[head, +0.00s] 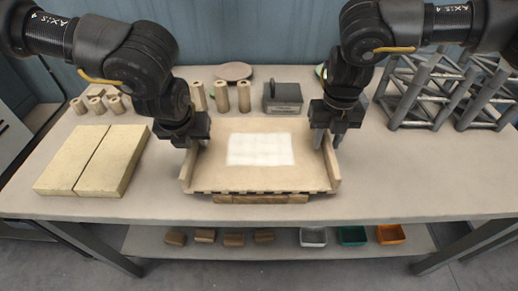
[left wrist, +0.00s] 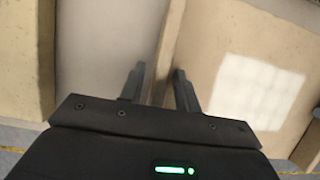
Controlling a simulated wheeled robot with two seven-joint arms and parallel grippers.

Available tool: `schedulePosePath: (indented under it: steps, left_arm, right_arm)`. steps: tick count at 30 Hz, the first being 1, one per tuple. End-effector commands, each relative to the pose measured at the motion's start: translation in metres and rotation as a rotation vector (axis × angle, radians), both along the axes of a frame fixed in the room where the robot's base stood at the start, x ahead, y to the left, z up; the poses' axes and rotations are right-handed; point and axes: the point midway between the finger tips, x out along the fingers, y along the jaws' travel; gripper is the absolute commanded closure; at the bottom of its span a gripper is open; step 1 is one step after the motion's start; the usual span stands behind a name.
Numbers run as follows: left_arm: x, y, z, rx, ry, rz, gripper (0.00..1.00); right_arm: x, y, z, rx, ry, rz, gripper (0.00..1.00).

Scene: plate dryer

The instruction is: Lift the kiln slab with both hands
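The kiln slab (head: 215,180) is a wide tan tray-like piece with raised left and right side walls and a white square patch (head: 260,149) in its middle. It lies level at the front middle of the table. My left gripper (head: 191,150) is at its left wall; the left wrist view shows the two fingers (left wrist: 160,92) apart, one on each side of that wall (left wrist: 170,40). My right gripper (head: 327,142) is at the right wall, fingers apart and pointing down around it. Contact with the walls cannot be told.
A wooden block (head: 260,199) shows under the slab's front edge. Pale slabs (head: 95,160) lie at left, with tan cylinders (head: 221,97) and a grey block (head: 284,97) behind. Metal frames (head: 430,92) stand at right. The table's right front is clear.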

Motion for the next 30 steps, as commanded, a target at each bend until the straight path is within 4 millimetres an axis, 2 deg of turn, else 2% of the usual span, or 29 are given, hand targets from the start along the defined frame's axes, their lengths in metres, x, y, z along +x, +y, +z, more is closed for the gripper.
schedulePosePath:
  steps: [1,7,30]
  left_arm:
    - [0.0000,0.0001,0.0001,0.000,0.000,0.000,0.74]
    - [-0.0001,0.0002,0.0002,0.000,0.000,0.000,1.00]
    - [0.0000,0.0008,0.0004,0.001,0.000,0.002,1.00]
  right_arm:
    - [0.0001,0.0001,0.0002,0.000,0.000,0.000,0.74]
    - [0.0002,0.0001,0.0003,0.000,0.000,0.000,1.00]
    - [0.0005,-0.0004,0.0006,-0.001,-0.001,-0.001,1.00]
